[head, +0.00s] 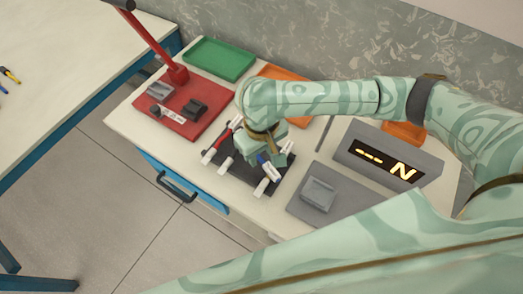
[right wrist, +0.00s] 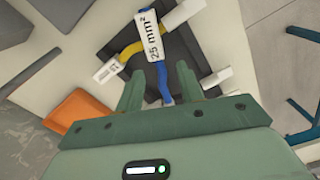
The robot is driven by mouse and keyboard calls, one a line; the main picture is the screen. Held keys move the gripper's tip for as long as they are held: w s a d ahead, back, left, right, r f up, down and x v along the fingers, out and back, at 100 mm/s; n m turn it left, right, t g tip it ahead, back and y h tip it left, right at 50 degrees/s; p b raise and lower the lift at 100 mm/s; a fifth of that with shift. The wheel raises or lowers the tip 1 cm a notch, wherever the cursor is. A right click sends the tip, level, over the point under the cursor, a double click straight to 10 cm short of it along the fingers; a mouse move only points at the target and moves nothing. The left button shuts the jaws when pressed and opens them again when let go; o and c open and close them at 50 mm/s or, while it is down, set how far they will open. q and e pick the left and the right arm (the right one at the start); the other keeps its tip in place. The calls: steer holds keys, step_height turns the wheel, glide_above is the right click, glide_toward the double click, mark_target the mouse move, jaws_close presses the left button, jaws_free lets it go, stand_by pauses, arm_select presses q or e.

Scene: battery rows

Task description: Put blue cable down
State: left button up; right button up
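The blue cable (head: 264,161) shows in the head view beside my right gripper (head: 269,154), over the dark holder (head: 238,172). In the right wrist view the blue cable (right wrist: 163,82), with a white "25 mm²" label (right wrist: 150,34), runs between the two fingers of my right gripper (right wrist: 158,90). The fingers are apart, with a gap on both sides of the cable. Whether the cable rests on the holder is hard to tell. My left gripper is not in view.
A yellow cable (right wrist: 130,50) lies beside the blue one. A red cable (head: 221,139) is at the holder's left. A red tray (head: 183,126), a green tray (head: 219,59), a grey mat (head: 340,213) with a grey block and a display box (head: 391,159) stand around.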

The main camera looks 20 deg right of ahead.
mark_target(261, 158)
steer(key=shift+r+b, duration=0.3)
steer(key=shift+b, duration=0.15)
step_height(261, 158, up, 12)
steer(key=p, duration=0.7)
steer(key=shift+r, duration=0.25)
